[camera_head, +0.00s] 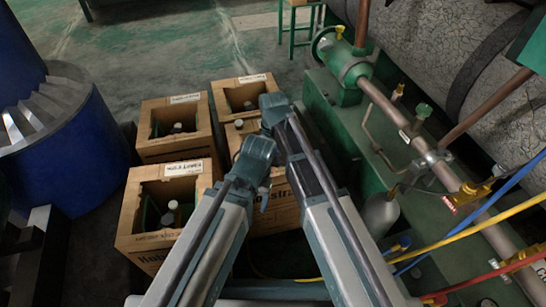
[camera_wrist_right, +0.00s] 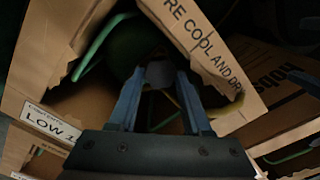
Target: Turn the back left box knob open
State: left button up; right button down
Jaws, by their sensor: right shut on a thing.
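The back left box (camera_head: 150,151) is an open cardboard carton with a grey knob (camera_head: 177,128) showing inside, clear of both arms. My right gripper (camera_head: 272,108) is right of it in the head view, over the right-hand boxes, with its fingertips hidden. In the right wrist view my right gripper (camera_wrist_right: 160,88) reaches into an open carton (camera_wrist_right: 225,85). Its blue fingers are shut on a round grey knob (camera_wrist_right: 160,73) above a dark green cylinder (camera_wrist_right: 127,45). My left gripper (camera_head: 256,155) hangs in front of the front right box, its jaws unclear.
The back right box (camera_head: 220,108) and front left box (camera_head: 132,220) are also open; the front right box (camera_head: 285,212) is mostly covered by my arms. A blue drum (camera_head: 75,160) stands left. Green machinery with pipes (camera_head: 410,130) and coloured hoses (camera_head: 500,210) crowd the right.

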aim_at(274, 161)
jog(key=shift+n, duration=0.3)
dwell(0.4)
jog(key=c, duration=0.6)
grip_release()
jog(key=shift+r, duration=0.1)
notch_tip(274, 161, up, 14)
jog(key=p, duration=1.3)
jog(key=shift+f+p, duration=0.2)
jog(key=shift+p, duration=0.2)
jog(key=shift+d, duration=0.1)
